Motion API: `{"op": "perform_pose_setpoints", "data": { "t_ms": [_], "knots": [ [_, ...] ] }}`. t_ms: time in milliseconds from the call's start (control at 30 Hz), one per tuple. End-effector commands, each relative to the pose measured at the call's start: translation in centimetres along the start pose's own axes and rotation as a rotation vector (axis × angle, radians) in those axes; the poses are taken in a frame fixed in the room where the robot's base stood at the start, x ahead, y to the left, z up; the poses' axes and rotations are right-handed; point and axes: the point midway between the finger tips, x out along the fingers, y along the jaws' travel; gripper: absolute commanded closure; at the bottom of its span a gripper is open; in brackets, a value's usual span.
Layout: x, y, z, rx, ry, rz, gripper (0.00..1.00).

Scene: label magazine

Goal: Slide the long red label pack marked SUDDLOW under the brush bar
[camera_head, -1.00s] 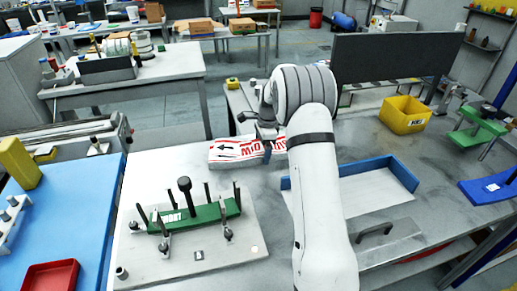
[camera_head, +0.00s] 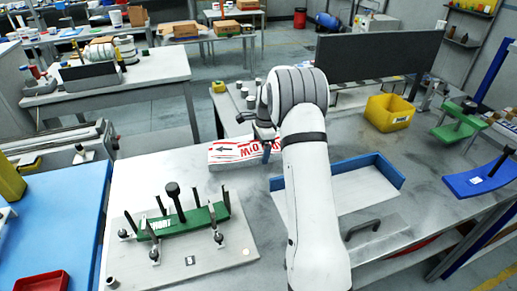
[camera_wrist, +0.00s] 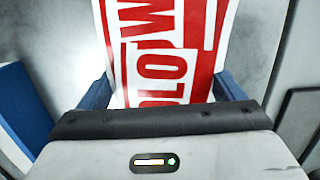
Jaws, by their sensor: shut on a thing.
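The long label pack (camera_head: 234,153), white with red print and a black arrow, lies flat near the back of the grey worktop. Its large red letters show only in part. My gripper (camera_head: 266,150) is shut on the pack's right part. Its blue fingers stand on both sides of the pack in the wrist view (camera_wrist: 163,92). The pack's right end is hidden behind my arm. I cannot tell which part is the brush bar.
A green block (camera_head: 185,222) with black posts stands on a pale plate (camera_head: 215,262) in front of the pack. A blue-walled tray (camera_head: 345,164) lies right of my arm. A yellow bin (camera_head: 388,113) and a dark panel (camera_head: 375,54) stand behind it.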

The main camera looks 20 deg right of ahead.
Motion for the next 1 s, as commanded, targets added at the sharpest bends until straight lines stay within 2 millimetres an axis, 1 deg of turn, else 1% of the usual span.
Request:
{"op": "perform_pose_setpoints", "data": {
  "t_ms": [133, 167, 300, 500, 633, 733, 900, 1000],
  "knots": [
    [-0.1, -0.1, 0.0, 0.0, 0.0, -0.002, 0.61],
    [-0.1, -0.1, 0.0, 0.0, 0.0, -0.002, 0.11],
    [-0.1, 0.0, 0.0, 0.0, 0.0, -0.002, 0.0],
    [0.1, 0.0, 0.0, 0.0, 0.0, 0.001, 0.0],
    [-0.7, -0.1, 0.0, 0.0, 0.0, -0.002, 0.0],
    [-2.2, -0.1, 0.0, 0.001, 0.001, -0.004, 0.0],
    [-5.3, -0.1, -0.1, 0.001, 0.002, -0.005, 0.0],
    [-6.6, -0.1, 0.0, 0.001, 0.001, -0.003, 0.0]
  ]
}}
